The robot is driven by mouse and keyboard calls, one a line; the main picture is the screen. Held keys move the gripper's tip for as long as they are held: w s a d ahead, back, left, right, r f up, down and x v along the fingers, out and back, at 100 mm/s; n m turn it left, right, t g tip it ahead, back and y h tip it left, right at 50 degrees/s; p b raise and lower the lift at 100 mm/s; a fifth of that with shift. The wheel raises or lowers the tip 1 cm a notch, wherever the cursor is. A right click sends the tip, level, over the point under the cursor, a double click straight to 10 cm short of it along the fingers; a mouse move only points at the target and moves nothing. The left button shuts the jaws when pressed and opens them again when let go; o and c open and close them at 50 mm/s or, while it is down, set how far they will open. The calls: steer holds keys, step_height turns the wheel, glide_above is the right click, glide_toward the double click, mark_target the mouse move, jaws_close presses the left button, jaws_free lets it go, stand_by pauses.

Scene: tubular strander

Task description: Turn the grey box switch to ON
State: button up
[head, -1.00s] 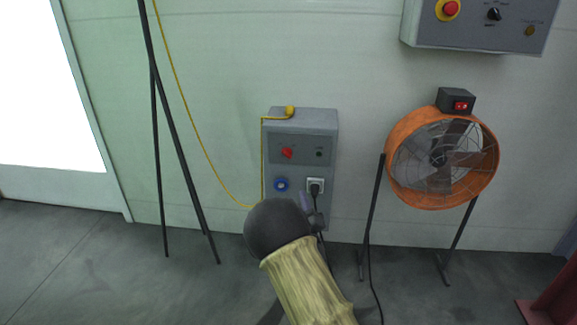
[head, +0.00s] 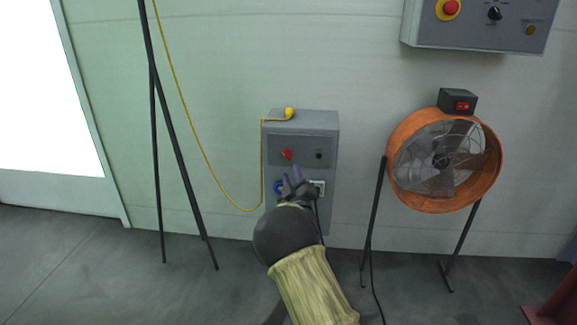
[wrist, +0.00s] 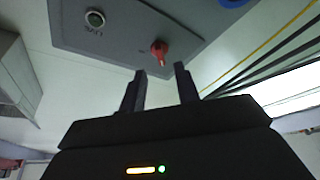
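The grey box (head: 328,135) is mounted on the wall, with a dark panel on its front. Its red rotary switch (head: 286,154) is on the left of that panel, and a small dark round indicator (head: 319,155) is on the right. I cannot read the switch's position marks. My gripper (head: 291,180) is in front of the box, just below the switch. In the wrist view, the open fingers point at the red switch (wrist: 159,49), which shows beyond the gap between the tips. The fingers look apart from it, with nothing between them.
A blue socket (head: 279,187) and a plugged white socket (head: 318,188) are below the panel, partly behind my gripper. A yellow cable (head: 190,150) runs to the box top. An orange fan (head: 397,185) stands right; a black stand (head: 178,150) stands left. A control box (head: 480,35) hangs upper right.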

mark_target(288, 158)
steer(key=shift+b+x, duration=0.95)
steer(key=shift+x, duration=2.4)
jaws_close()
